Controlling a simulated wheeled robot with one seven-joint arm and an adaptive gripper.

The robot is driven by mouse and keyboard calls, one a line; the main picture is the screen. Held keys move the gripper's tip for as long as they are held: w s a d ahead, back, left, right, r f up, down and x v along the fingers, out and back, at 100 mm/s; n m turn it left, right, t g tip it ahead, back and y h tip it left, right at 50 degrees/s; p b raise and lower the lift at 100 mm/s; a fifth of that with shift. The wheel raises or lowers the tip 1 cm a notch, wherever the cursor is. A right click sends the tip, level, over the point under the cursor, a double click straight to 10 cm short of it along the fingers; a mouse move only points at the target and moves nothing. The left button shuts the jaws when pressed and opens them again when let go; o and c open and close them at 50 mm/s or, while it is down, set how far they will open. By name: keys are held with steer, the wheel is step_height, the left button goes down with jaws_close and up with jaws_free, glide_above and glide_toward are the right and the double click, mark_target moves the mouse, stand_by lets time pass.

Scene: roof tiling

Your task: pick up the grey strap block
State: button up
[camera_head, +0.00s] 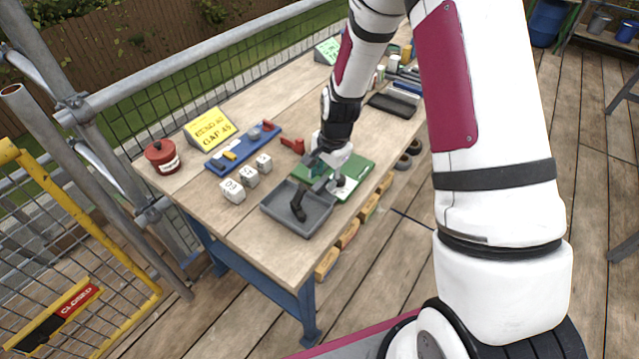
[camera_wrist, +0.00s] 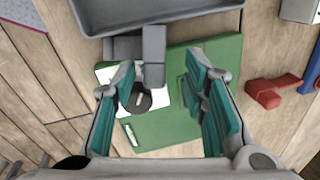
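My gripper (camera_wrist: 161,72) is open, its two teal-padded fingers apart, above the green board (camera_wrist: 205,110). In the wrist view, a grey angular block (camera_wrist: 153,55) lies between the tray and the board, just ahead of the gap between the fingertips. I see no contact with it. In the head view, my gripper (camera_head: 320,172) hangs over the board, and a dark grey bar (camera_head: 298,206) shows over the tray. A smaller grey block (camera_head: 254,134) sits on the blue rack. I cannot tell for certain which grey piece is the strap block.
The grey tray (camera_head: 315,228) lies at the table's front edge. White numbered cubes (camera_head: 232,191), the blue rack (camera_head: 215,164) and a red piece (camera_head: 293,145) are to its left and behind. A white plate with a dark round knob (camera_wrist: 139,97) is on the board.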

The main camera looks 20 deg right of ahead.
mark_target(324, 175)
steer(key=shift+f, duration=0.25)
jaws_close()
steer(key=shift+r, duration=0.15)
steer(key=shift+w+r, duration=0.1)
steer(key=shift+r, duration=0.45)
step_height(324, 175, up, 2)
steer(key=shift+r, duration=0.1)
steer(key=s+d, duration=0.3)
steer(key=s, duration=0.4)
steer(key=s+d+r, duration=0.1)
steer(key=s+d, duration=0.1)
steer(key=s, duration=0.6)
steer(key=shift+d+r+b, duration=0.25)
steer(key=shift+d+b, duration=0.05)
steer(key=shift+d, duration=0.1)
